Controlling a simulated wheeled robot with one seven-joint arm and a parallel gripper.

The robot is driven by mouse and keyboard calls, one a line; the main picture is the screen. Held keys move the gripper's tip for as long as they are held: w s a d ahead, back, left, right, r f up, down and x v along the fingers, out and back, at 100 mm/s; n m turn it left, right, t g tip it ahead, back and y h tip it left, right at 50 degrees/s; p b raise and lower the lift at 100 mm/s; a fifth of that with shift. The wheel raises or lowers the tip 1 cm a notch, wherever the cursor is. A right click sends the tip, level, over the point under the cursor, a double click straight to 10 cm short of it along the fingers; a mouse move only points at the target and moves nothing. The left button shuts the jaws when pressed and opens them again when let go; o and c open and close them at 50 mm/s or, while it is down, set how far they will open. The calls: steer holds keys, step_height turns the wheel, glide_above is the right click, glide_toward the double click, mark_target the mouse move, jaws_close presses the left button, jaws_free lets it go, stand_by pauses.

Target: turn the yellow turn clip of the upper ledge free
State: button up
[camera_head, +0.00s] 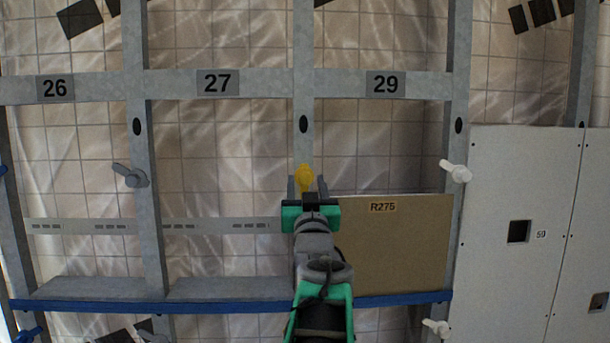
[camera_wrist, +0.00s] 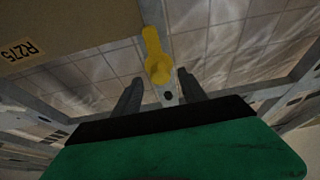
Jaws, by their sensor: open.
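The yellow turn clip (camera_head: 304,178) sits on the upright between bays 27 and 29, by the upper left corner of the tan panel R275 (camera_head: 400,245). In the wrist view the clip (camera_wrist: 157,62) has a round knob and a lever lying roughly along the upright. My gripper (camera_head: 307,186) is open, with one finger on each side of the clip; the wrist view shows both fingers (camera_wrist: 160,80) apart and nothing held. I cannot tell whether they touch it. The panel stands on the blue upper ledge (camera_head: 225,303). My gripper hides the clip's lower part in the head view.
White clips sit on the right upright (camera_head: 455,171) and below the ledge (camera_head: 437,327). A grey clip (camera_head: 131,175) is on the left upright. A slotted grey rail (camera_head: 205,227) crosses bays 26 and 27. Pale panels (camera_head: 515,190) close the right side.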

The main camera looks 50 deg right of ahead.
mark_target(305, 180)
steer(key=x, duration=0.3)
steer(key=shift+w+d+p, duration=0.15)
steer(key=shift+w+p, duration=0.05)
steer(key=shift+p, duration=0.15)
jaws_close()
